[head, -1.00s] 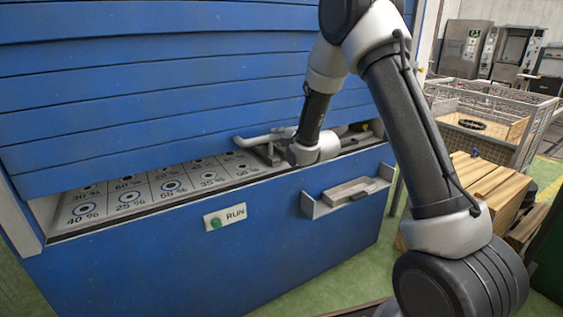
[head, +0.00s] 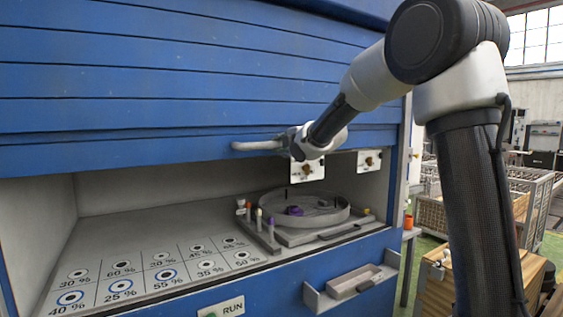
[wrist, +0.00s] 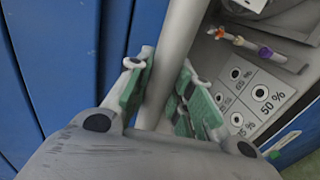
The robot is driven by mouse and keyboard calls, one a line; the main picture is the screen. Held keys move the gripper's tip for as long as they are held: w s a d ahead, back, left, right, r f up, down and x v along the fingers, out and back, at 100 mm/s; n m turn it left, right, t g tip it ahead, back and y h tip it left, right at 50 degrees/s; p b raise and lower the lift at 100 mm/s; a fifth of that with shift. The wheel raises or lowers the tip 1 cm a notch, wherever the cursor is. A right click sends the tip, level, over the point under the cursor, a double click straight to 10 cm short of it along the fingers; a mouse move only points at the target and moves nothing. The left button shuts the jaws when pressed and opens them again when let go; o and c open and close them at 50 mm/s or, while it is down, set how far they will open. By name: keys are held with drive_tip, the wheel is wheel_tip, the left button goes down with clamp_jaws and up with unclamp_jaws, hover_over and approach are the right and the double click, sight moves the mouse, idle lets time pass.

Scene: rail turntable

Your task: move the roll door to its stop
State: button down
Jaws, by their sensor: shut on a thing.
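The blue slatted roll door (head: 140,100) is partly raised in the head view, with an open gap below its lower edge. A grey bar handle (head: 257,146) runs along its lower part. My gripper (head: 292,140) is at the right part of this handle. In the wrist view, the green-padded fingers of my gripper (wrist: 160,97) are on both sides of the grey handle bar (wrist: 178,60), shut on it. The door slats (wrist: 55,60) show at the left there. The door's stop cannot be made out.
Inside the opening, a round turntable tray (head: 310,208) holds a purple piece. A panel of percent-marked spots (head: 160,270) lies to the left. A small shelf (head: 350,285) and a RUN button plate (head: 222,308) are on the blue front. A wire crate (head: 520,200) stands at the right.

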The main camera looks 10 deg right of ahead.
drive_tip(key=shift+r, duration=0.55)
drive_tip(key=c, duration=1.3)
unclamp_jaws()
drive_tip(key=shift+o, duration=0.2)
drive_tip(key=shift+f, duration=0.1)
drive_tip(key=v, duration=1.2)
